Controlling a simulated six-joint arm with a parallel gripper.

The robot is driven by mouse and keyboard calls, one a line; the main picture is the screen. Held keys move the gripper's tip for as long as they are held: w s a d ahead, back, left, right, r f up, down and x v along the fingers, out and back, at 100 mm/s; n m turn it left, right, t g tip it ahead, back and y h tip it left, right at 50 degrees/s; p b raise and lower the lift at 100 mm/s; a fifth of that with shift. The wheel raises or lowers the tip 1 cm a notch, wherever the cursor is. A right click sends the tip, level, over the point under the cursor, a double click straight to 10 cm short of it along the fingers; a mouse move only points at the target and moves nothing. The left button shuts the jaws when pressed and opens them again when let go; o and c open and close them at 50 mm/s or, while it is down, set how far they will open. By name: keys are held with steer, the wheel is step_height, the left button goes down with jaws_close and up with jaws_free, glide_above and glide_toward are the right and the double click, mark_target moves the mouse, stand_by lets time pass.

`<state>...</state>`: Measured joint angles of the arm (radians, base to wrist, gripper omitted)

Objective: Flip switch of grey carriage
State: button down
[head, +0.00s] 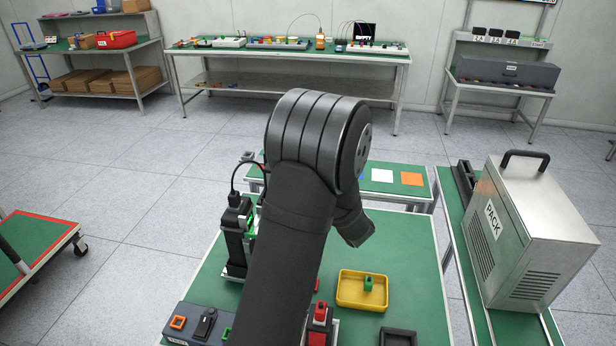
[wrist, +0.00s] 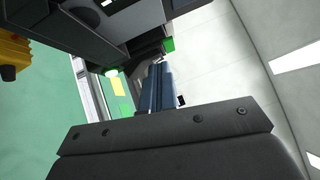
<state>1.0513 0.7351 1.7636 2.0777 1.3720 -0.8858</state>
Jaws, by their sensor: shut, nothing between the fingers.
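A dark grey and black upright carriage (head: 237,238) with a cable at its top stands on the left of the green table, partly behind my arm. I cannot tell for sure that it is the grey carriage. Its switch cannot be made out. In the wrist view, a dark grey body (wrist: 105,25) fills the upper left, close to my gripper (wrist: 158,68). The fingers are together and empty. Whether they touch anything is unclear. In the head view my gripper is hidden by my arm.
The green table (head: 415,255) holds a yellow tray (head: 345,303) with a green part (head: 368,283), a red-topped unit (head: 319,314), a dark open box (head: 398,337) and a grey switch panel (head: 180,322). A metal PACK case (head: 530,235) stands to the right.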

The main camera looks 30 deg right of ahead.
steer(key=s+d+r, duration=0.1)
steer(key=s, duration=0.5)
steer(key=s+d+r, duration=0.1)
steer(key=s, duration=0.5)
steer(key=shift+s+d+r, duration=0.3)
steer(key=shift+r, duration=0.1)
steer(key=shift+w, duration=0.1)
steer(key=w+f, duration=0.1)
steer(key=w, duration=0.7)
steer(key=s+f, duration=0.4)
steer(key=s, duration=0.2)
steer(key=shift+d+f+m+t, duration=0.25)
steer(key=shift+f+m+t, duration=0.05)
steer(key=shift+m+t, duration=0.1)
